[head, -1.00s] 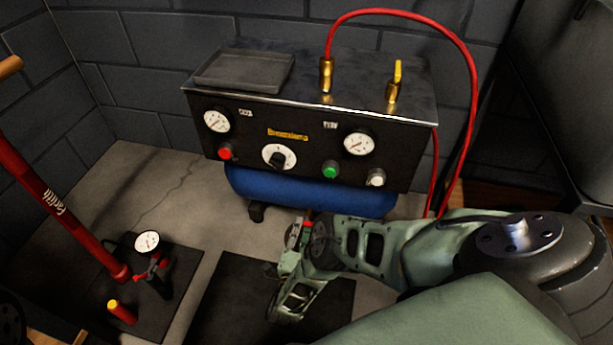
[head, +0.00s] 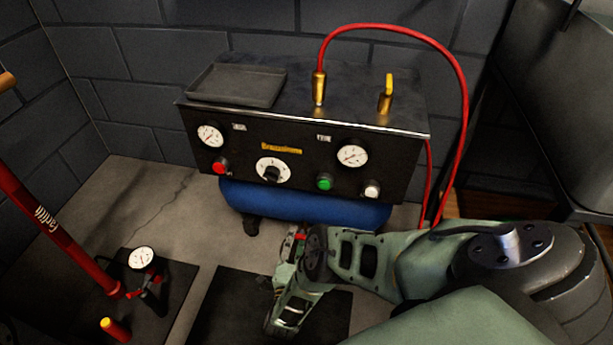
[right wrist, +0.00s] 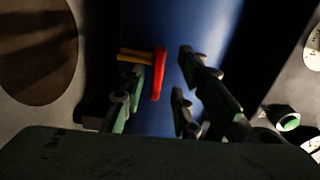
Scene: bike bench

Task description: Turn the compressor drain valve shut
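The compressor (head: 320,180) is a black box with gauges over a blue tank (head: 345,212). In the right wrist view, the drain valve (right wrist: 158,74) has a red lever on a brass-coloured stem in front of the blue tank. My right gripper (right wrist: 164,78) is open, its fingers either side of the red lever; the lever is nearer the left fingers, and I cannot tell whether they touch it. In the head view my right gripper (head: 290,275) is low in front of the tank, and only a small red part shows beside it. My left gripper is not in view.
A yellow-handled brass valve (head: 386,94), a red hose (head: 462,90) and a grey tray (head: 236,85) are on top of the compressor. A red floor pump (head: 60,235) stands at left. A black mat (head: 230,315) lies beneath my right gripper.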

